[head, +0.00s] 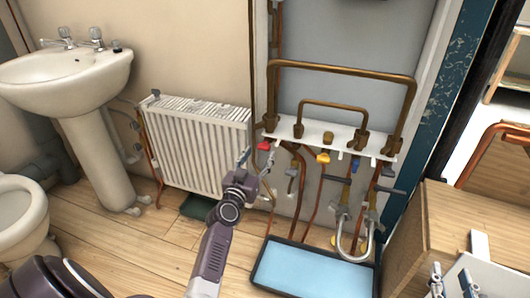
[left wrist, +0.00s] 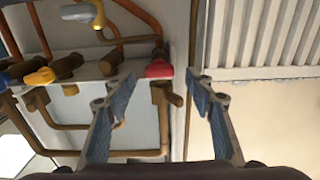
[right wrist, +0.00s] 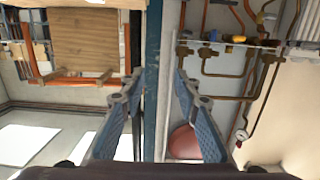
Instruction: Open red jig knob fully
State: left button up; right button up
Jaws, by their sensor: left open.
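The red knob (head: 264,146) sits at the left end of the white jig shelf (head: 318,131), under the brass pipe loops. My left gripper (head: 257,163) is open just in front of and below it in the head view. In the left wrist view, the red knob (left wrist: 159,69) shows between and beyond the two spread fingertips (left wrist: 163,78), nearer the left finger; no contact is visible. My right gripper (head: 454,283) is open and empty at the lower right; its spread fingers (right wrist: 155,85) also show in the right wrist view.
A yellow knob (head: 323,158) and a blue knob (head: 355,165) sit further right on the jig. A white radiator (head: 200,145) stands to the left. A blue tray (head: 312,268) lies below. A wooden cabinet (head: 450,225) stands at the right, near my right gripper.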

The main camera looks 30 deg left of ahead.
aim_at(263, 150)
pick_arm(q)
jog(key=shift+x, duration=1.7)
pick_arm(e)
jog(key=shift+t+y, duration=0.4)
jog(key=shift+t, duration=0.5)
jog(key=shift+w+a+r, duration=0.1)
jog(key=shift+a+r, duration=0.05)
jog(key=shift+r, duration=0.85)
jog(key=shift+w+a+r, duration=0.1)
jog(key=shift+a+r, duration=0.05)
jog(key=shift+r, duration=0.85)
pick_arm(q)
jog(key=c, duration=1.2)
